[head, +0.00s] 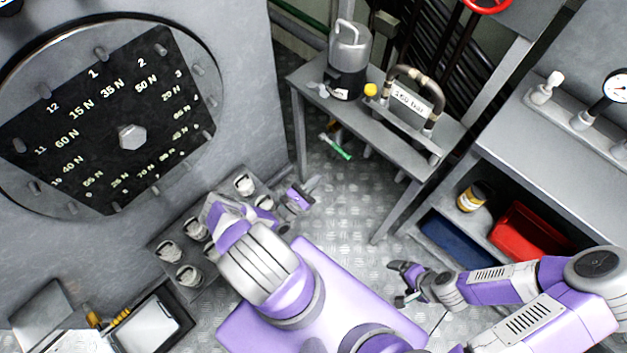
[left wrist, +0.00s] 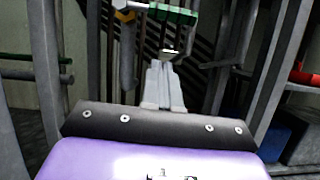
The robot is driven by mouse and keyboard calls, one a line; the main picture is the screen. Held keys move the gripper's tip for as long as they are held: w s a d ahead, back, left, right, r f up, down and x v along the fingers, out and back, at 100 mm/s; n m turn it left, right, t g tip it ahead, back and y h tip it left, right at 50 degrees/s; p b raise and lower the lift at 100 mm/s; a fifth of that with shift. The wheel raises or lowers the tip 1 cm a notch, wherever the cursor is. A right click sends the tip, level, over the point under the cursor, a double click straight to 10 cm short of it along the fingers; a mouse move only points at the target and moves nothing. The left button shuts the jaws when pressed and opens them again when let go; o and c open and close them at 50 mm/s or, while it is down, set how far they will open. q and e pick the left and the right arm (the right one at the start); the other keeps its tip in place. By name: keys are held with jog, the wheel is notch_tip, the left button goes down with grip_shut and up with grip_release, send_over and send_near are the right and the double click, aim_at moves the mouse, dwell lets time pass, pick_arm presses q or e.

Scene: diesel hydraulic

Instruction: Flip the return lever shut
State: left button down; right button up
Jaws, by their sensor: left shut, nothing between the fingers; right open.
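A green-handled lever (head: 341,150) sticks out low beside the grey bench, near the floor grating. In the left wrist view a green lever (left wrist: 173,15) and a yellow lever or fitting (left wrist: 125,15) lie ahead, close together. No label shows which is the return lever. My left gripper (head: 313,185) is below and left of the green handle in the head view, apart from it. In the left wrist view my left gripper (left wrist: 160,68) is shut and empty, pointing toward the green lever. My right gripper (head: 401,283) is open and empty, over the floor at right.
The grey bench (head: 418,161) holds a metal can (head: 349,60) and a hose fitting marked 350 bar (head: 410,97). A shelf at right holds a red bin (head: 522,232) and a blue bin (head: 455,242).

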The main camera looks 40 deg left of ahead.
pick_arm(q)
jog(key=w+d+r, duration=0.1)
jog(key=w+r, duration=0.5)
jog(key=w, duration=0.1)
dwell(0.3)
